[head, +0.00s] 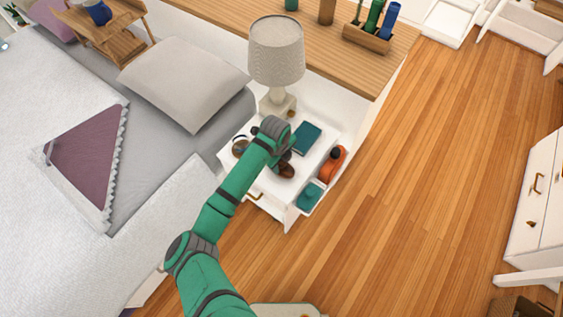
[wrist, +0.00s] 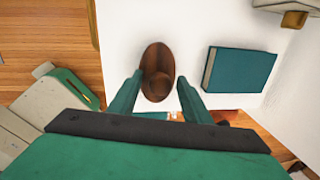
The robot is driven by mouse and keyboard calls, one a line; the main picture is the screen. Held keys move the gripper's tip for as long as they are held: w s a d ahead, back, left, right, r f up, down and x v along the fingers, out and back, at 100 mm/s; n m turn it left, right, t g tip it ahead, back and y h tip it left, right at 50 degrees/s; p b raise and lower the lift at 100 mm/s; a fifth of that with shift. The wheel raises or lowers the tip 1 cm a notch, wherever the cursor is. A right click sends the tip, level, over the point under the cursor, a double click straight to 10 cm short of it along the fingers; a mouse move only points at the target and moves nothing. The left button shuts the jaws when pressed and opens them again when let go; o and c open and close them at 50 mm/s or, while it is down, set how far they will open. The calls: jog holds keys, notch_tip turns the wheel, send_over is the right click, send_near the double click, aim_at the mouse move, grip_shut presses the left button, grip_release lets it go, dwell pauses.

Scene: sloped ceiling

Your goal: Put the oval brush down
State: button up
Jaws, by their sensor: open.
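The oval brush (wrist: 157,58) is dark brown and lies on the white top of the nightstand (wrist: 130,20) in the wrist view. It also shows in the head view (head: 286,171), partly hidden by my arm. My gripper (wrist: 160,80) is open, with one green finger on each side of the brush's near end. I see a gap beside the fingertips, and nothing is clamped. In the head view my gripper is mostly hidden behind my wrist.
A teal book (head: 306,138) lies right of the brush. A lamp (head: 277,60) stands behind, and a round brown-and-white item (head: 240,146) lies left. An orange item (head: 333,164) and a teal item (head: 309,196) sit along the right side. The bed (head: 160,150) is left; open floor (head: 440,190) is right.

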notch_tip(320, 180, up, 12)
jog(key=s+f, duration=0.1)
jog(key=d+r+n+t+h, duration=0.4)
jog(key=d+n+t, duration=0.15)
jog(key=d, duration=0.65)
jog(key=d+r+n+t+h, duration=0.35)
jog(key=d+n, duration=0.35)
jog(key=d, duration=0.6)
jog(key=s+a+f+n+t+y, duration=0.25)
jog(key=s+a+n, duration=0.4)
jog(key=s, duration=0.35)
jog(key=s+a+f+n+t+y, duration=0.2)
jog(key=s+a+f+n+y, duration=0.35)
jog(key=s, duration=0.55)
jog(key=s+a+r, duration=0.3)
jog(key=s+a, duration=0.3)
jog(key=s, duration=0.2)
jog(key=s+a+r+n, duration=0.1)
jog(key=s+a+r, duration=0.3)
jog(key=s+a, duration=0.3)
jog(key=shift+s, duration=0.35)
